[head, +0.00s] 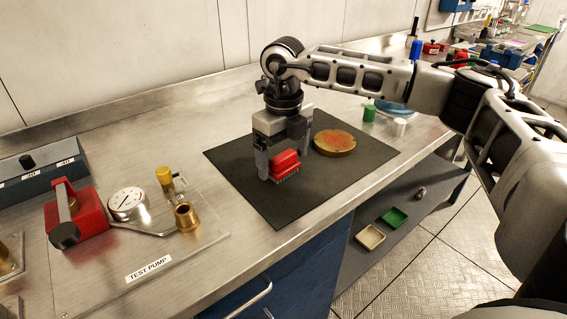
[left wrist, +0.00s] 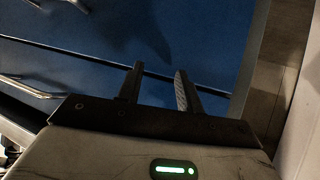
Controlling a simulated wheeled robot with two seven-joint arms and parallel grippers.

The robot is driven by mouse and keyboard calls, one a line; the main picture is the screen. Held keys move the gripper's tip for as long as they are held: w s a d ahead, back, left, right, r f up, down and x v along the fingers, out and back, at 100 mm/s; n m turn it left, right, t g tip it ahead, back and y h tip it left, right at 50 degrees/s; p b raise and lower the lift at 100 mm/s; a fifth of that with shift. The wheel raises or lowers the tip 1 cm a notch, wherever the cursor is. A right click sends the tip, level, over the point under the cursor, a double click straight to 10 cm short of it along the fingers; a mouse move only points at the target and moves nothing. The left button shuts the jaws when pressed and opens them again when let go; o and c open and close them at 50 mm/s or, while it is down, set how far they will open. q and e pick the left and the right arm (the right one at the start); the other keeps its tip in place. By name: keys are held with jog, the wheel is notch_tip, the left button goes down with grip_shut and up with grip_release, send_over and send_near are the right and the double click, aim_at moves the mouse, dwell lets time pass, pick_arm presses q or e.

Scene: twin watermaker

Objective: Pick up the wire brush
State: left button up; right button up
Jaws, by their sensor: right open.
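The wire brush (head: 285,164) has a red block-shaped back with dark bristles below it. It sits on the black mat (head: 231,168) on the steel bench. My right gripper (head: 282,168) points down over the brush, its fingers on either side of the red back. The jaws are open; I cannot tell whether a finger touches the brush. My left gripper (left wrist: 158,90) shows in the left wrist view, its two fingers apart with nothing between them, in front of blue cabinet fronts.
A green cylinder (head: 369,113) and a white one (head: 400,127) stand behind the mat. The test pump (head: 150,268) with its gauge (head: 127,203) is at left.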

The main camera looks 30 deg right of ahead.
jog(key=shift+f, duration=0.2)
jog(key=c, duration=1.1)
jog(key=shift+r, duration=0.1)
